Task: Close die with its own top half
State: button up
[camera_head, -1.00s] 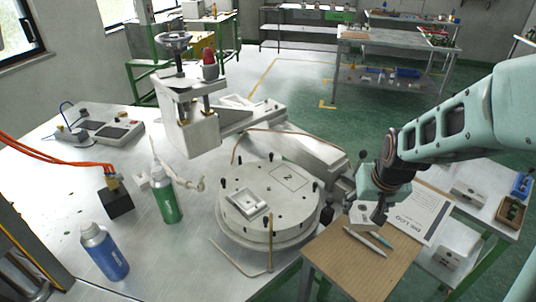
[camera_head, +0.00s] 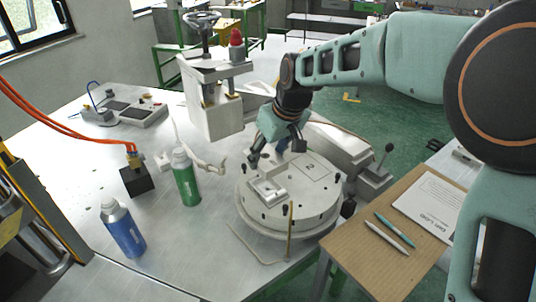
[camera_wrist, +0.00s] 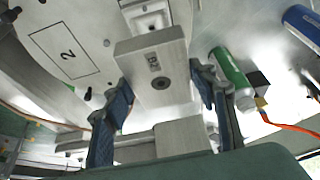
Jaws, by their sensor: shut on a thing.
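My gripper (camera_head: 275,155) is over the round turntable (camera_head: 300,212) and shut on a light grey block, the die's top half (camera_wrist: 152,62). In the wrist view the block sits between my blue finger pads, with a dark round hole and small lettering on its face. The die's bottom half (camera_head: 266,191), with a pale recessed cavity, lies on the turntable's front left part. It also shows in the wrist view (camera_wrist: 146,20), partly hidden behind the held block. The top half appears above and slightly behind the bottom half; the gap between them is hard to judge.
A press head with handwheel (camera_head: 212,95) stands behind the turntable. A green bottle (camera_head: 185,178) and blue bottle (camera_head: 122,228) stand to the left. A bent brass rod (camera_head: 289,232) rises at the turntable's front. A wooden board (camera_head: 385,262) with pens and a sheet is at right.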

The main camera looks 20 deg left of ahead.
jog(key=shift+d, duration=0.1)
jog(key=shift+d, duration=0.1)
jog(key=shift+f+b, duration=0.25)
jog(key=shift+b, duration=0.1)
jog(key=shift+f+b, duration=1.9)
jog(key=shift+f, duration=0.75)
jog(key=shift+f+b, duration=0.8)
jog(key=shift+f, duration=0.2)
jog(key=o, duration=1.5)
jog(key=shift+s, duration=0.1)
jog(key=v, duration=1.2)
jog(key=shift+s+d, duration=0.1)
